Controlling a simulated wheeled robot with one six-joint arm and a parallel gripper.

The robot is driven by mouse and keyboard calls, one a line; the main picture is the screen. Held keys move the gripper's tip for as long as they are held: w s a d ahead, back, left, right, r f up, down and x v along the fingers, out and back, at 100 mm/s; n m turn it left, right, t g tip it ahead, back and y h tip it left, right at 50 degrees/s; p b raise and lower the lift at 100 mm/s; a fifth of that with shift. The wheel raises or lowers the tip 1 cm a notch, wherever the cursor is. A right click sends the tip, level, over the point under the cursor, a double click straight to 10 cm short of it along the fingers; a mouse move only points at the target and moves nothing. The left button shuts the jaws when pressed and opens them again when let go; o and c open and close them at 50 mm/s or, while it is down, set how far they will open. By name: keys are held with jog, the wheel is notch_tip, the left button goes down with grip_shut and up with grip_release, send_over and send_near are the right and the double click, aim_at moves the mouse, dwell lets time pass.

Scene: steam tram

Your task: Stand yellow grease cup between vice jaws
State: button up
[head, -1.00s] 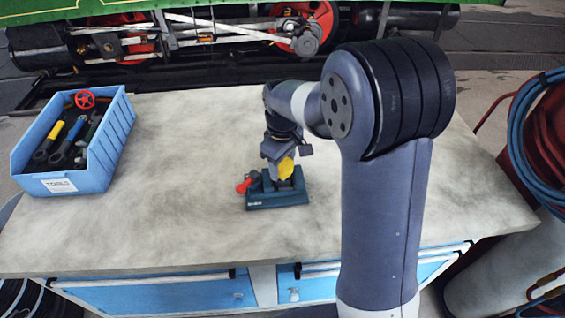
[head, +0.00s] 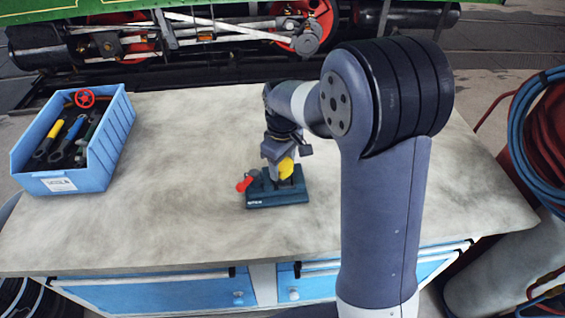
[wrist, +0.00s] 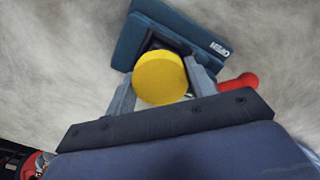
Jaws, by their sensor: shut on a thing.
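The yellow grease cup (head: 286,168) is held in my gripper (head: 287,164) above the vice in the head view. In the wrist view, the round yellow face of the cup (wrist: 160,78) sits between the two grey fingers of my gripper (wrist: 161,82). The dark blue vice (head: 278,196) stands on the bench, with a red handle (head: 245,184) at its left side. The vice base (wrist: 150,38) shows behind the cup in the wrist view, and the red handle (wrist: 238,82) is at right. The vice jaws are mostly hidden behind the cup and fingers, so I cannot tell whether the cup touches them.
A light blue bin (head: 95,170) with several tools and a red handwheel (head: 85,98) stands at the bench's left. The grey benchtop (head: 180,190) is clear around the vice. Hoses on a red reel (head: 545,140) are beyond the right edge.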

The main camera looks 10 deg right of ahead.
jog(key=o, duration=1.5)
jog(key=shift+c, duration=0.2)
jog(key=shift+r, duration=0.1)
jog(key=shift+r+p, duration=2.85)
jog(key=shift+r, duration=0.6)
jog(key=shift+f, duration=0.2)
notch_tip(320, 180, down, 7)
jog(key=b, duration=0.5)
jog(key=shift+r+b, duration=0.1)
jog(key=shift+b, duration=0.25)
